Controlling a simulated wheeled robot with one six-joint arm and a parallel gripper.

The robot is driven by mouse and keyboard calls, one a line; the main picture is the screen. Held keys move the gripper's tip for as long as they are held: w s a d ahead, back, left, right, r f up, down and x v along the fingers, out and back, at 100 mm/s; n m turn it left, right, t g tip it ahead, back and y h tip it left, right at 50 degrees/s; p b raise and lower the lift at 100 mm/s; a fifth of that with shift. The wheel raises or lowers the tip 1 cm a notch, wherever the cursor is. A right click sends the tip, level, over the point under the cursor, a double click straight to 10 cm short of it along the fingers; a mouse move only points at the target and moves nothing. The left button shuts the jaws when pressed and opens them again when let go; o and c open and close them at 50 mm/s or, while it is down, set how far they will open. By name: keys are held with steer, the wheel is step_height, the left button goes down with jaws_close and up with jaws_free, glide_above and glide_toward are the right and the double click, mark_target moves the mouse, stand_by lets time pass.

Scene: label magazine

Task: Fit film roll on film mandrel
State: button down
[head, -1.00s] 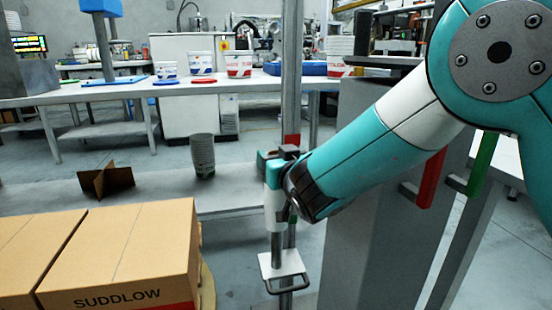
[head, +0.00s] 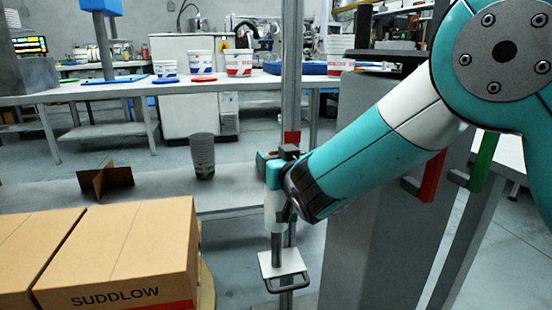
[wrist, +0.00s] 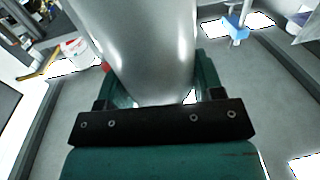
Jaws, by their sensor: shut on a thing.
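In the wrist view, a large smooth silver-grey cylinder, apparently the film roll (wrist: 150,50), fills the middle between the teal fingers. My gripper (wrist: 152,96) is shut on it. In the head view, an upright white cylinder (head: 275,212) shows at the left end of my arm; I cannot tell surely whether it is the roll. Below it a thin grey upright rod (head: 277,246), possibly the film mandrel, meets a white square plate (head: 271,265) with a dark loop handle. My arm hides most of my gripper in the head view, and any contact between roll and mandrel is unclear.
A tall metal post (head: 291,70) stands close by the white cylinder. A broad grey column (head: 365,240) is to its right. A cardboard box (head: 120,250) fills the lower left. Stacked dark cups (head: 203,157) and a cardboard divider (head: 104,180) stand on a low grey surface.

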mark_target(277, 207)
steer(key=shift+f+b, duration=5.95)
steer(key=shift+f, duration=0.35)
steer(key=shift+c, duration=0.8)
jaws_free()
steer(key=shift+s, duration=0.1)
steer(key=b+v, duration=0.4)
steer(key=v, duration=1.3)
steer(key=shift+b, duration=0.35)
steer(key=shift+d, duration=0.15)
